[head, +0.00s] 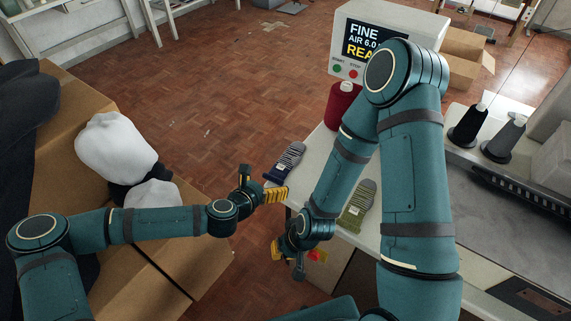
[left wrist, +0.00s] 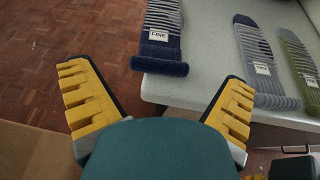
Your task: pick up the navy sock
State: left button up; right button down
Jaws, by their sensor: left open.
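The navy sock (head: 285,163) lies on the left edge of the pale table, with grey stripes and a white label. In the left wrist view the navy sock (left wrist: 162,38) points its thick cuff at me, at the table edge. My left gripper (head: 262,187) is open and empty, just short of the cuff. In the left wrist view its yellow fingers (left wrist: 157,80) are spread wide, with the cuff beyond and between them, apart from both. My right gripper (head: 298,252) is low by the table's front edge; its jaws are unclear.
An olive sock (head: 357,205) and a grey-blue sock (left wrist: 262,62) lie farther right on the table (left wrist: 205,55). A red thread cone (head: 343,103) and a display box (head: 350,45) stand behind. Cardboard boxes (head: 190,262) with white bundles (head: 115,147) are at left.

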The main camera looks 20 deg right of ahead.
aim_at(273, 177)
pick_arm(q)
jog(key=b+x, duration=0.1)
jog(key=x, duration=0.3)
jog(key=shift+d+f, duration=0.15)
jog(key=shift+c, duration=0.3)
jog(key=c, duration=0.8)
